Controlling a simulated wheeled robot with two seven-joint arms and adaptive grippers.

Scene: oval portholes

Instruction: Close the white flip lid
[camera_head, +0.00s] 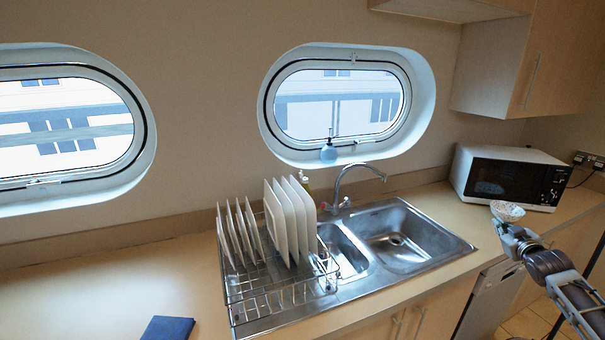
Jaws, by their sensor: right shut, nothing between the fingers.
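My right gripper (503,231) reaches in from the right edge, over the front edge of the counter. It is shut and empty. A small white, patterned, round thing (508,210) shows just beyond its fingertips, in front of the microwave. I cannot tell whether it is the white flip lid or whether the fingers touch it. No other flip lid can be made out. My left gripper is not in view.
A white microwave (510,177) stands on the right of the counter. A steel sink (405,238) with a tap is in the middle. A wire rack (283,297) holds several plates. A dark blue book-like thing (168,328) lies at the front left. The left counter (90,290) is mostly clear.

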